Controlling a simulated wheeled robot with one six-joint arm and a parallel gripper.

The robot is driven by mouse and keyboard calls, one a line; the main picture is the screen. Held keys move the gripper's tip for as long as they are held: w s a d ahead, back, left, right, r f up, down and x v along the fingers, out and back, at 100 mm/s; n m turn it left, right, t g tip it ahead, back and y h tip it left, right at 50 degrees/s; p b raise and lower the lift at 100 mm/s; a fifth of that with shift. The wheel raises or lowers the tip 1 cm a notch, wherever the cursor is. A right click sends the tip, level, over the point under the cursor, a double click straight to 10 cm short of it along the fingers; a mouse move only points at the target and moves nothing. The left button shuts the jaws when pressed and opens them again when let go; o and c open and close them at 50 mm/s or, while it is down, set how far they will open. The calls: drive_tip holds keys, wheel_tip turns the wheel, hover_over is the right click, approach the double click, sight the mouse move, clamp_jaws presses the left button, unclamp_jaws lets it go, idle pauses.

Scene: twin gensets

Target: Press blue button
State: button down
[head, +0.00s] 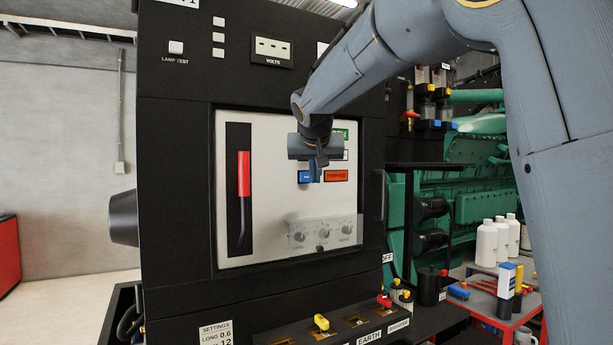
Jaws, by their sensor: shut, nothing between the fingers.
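The blue button (305,177) is on the pale breaker panel (280,135) set in the black cabinet. It sits just left of an orange label reading "TRIPPED" (337,175). My gripper (318,176) is shut and empty, in front of the panel, its tip overlapping the button's right edge in the picture. I cannot tell whether the tip touches the button.
A red-handled lever (243,174) is left on the panel, and a clear cover over dials (325,233) is below. Yellow and red toggles stand on the ledge below. White bottles (487,243) stand on a red table at right.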

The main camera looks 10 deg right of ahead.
sight(310, 181)
drive_tip(key=shift+w+a, duration=0.25)
drive_tip(key=shift+w, duration=0.6)
drive_tip(key=shift+w, duration=0.2)
idle(1.4)
drive_tip(key=shift+w+a, duration=0.1)
drive_tip(key=shift+w, duration=0.15)
drive_tip(key=shift+w+a, duration=0.15)
drive_tip(key=shift+w, duration=0.25)
idle(0.8)
idle(0.3)
drive_tip(key=shift+s+d+b, duration=0.25)
drive_tip(key=shift+s+b, duration=0.15)
drive_tip(key=shift+s, duration=0.4)
drive_tip(key=shift+s+d+b, duration=0.25)
drive_tip(key=shift+s+b, duration=0.05)
drive_tip(key=shift+s, duration=0.5)
drive_tip(key=shift+s+d+b, duration=0.3)
drive_tip(key=shift+s+b, duration=0.05)
drive_tip(key=shift+s, duration=0.45)
drive_tip(key=shift+s+d+b, duration=0.25)
drive_tip(key=shift+s+b, duration=0.05)
drive_tip(key=shift+s, duration=0.5)
